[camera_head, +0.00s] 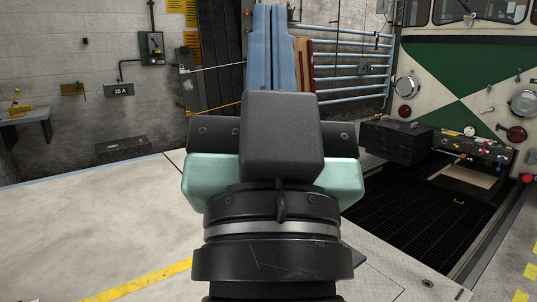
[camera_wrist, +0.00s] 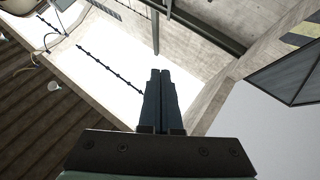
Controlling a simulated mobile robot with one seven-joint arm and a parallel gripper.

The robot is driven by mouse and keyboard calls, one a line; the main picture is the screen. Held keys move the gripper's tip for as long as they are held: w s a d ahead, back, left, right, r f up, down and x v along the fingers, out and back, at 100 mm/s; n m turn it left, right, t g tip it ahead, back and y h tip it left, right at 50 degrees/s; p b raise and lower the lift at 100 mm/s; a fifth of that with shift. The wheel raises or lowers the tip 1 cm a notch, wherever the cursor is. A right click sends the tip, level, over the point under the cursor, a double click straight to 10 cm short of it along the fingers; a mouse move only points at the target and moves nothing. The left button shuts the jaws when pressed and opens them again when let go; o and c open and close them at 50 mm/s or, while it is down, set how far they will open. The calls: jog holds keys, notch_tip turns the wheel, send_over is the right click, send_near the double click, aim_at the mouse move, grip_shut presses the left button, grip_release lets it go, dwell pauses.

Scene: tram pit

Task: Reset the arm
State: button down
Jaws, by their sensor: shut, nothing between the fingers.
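My gripper (camera_head: 271,8) stands in the middle of the head view, seen from behind the wrist, with its two long blue fingers pointing away from me and up. In the wrist view the fingers of my gripper (camera_wrist: 160,73) lie side by side, shut, with nothing held between them. The fingers are clear of the ceiling and walls behind them in that view. The dark wrist block and pale green housing of my arm hide the floor straight ahead.
A tram front (camera_head: 460,70) with a green and white panel stands at the right over a dark pit (camera_head: 405,215). Blue railings (camera_head: 350,70) stand behind my gripper. A small shelf (camera_head: 25,117) is on the left wall. The pale floor (camera_head: 90,225) at left is clear.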

notch_tip(320, 180, up, 18)
jog(key=s+p, duration=0.2)
jog(key=p, duration=1.3)
jog(key=shift+f+n+t+p, duration=0.25)
jog(key=shift+n+t+p, duration=0.15)
jog(key=shift+a, duration=0.1)
